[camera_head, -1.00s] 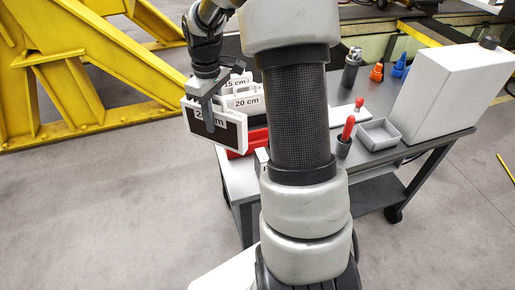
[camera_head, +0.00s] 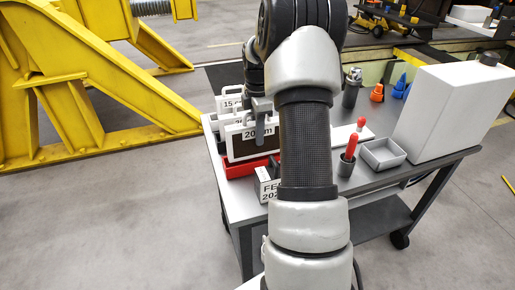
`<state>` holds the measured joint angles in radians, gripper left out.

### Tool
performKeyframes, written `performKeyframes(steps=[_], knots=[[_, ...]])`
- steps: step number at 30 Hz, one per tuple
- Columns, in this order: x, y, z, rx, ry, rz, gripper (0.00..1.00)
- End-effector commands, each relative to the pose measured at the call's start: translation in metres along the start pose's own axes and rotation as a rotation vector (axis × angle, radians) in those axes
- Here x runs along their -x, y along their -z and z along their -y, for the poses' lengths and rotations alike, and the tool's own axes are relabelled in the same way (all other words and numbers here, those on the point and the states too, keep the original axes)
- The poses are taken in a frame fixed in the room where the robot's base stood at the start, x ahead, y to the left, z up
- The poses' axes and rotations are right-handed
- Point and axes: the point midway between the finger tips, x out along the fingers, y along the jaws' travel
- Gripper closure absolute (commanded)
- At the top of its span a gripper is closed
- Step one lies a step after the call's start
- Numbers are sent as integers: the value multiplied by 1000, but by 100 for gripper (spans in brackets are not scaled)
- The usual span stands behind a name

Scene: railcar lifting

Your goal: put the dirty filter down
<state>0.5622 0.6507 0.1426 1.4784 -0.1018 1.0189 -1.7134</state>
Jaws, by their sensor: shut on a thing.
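The dirty filter (camera_head: 241,148), a white frame with a dark brown face and a partly covered "cm" label, hangs upright in my gripper (camera_head: 261,138). My gripper is shut on it from above; my arm hides its right part. The filter stands over or in the red tray (camera_head: 237,170) on the cart. Whether it touches the tray floor I cannot tell.
Other white labelled filters (camera_head: 229,103) stand just behind on the grey cart (camera_head: 236,206). A small box marked "FE 202" (camera_head: 267,186) is in front. A red-handled tool in a cup (camera_head: 347,160), a grey open tray (camera_head: 383,154) and a large white box (camera_head: 445,105) stand to the right.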

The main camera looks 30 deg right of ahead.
Motion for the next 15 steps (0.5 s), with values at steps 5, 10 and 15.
performKeyframes(steps=[5, 10, 15], knots=[[-29, 1, 1, 0, 3, 0, 100], [-47, 0, 0, 0, 1, 0, 100], [-48, 0, 0, -1, 0, 0, 100]])
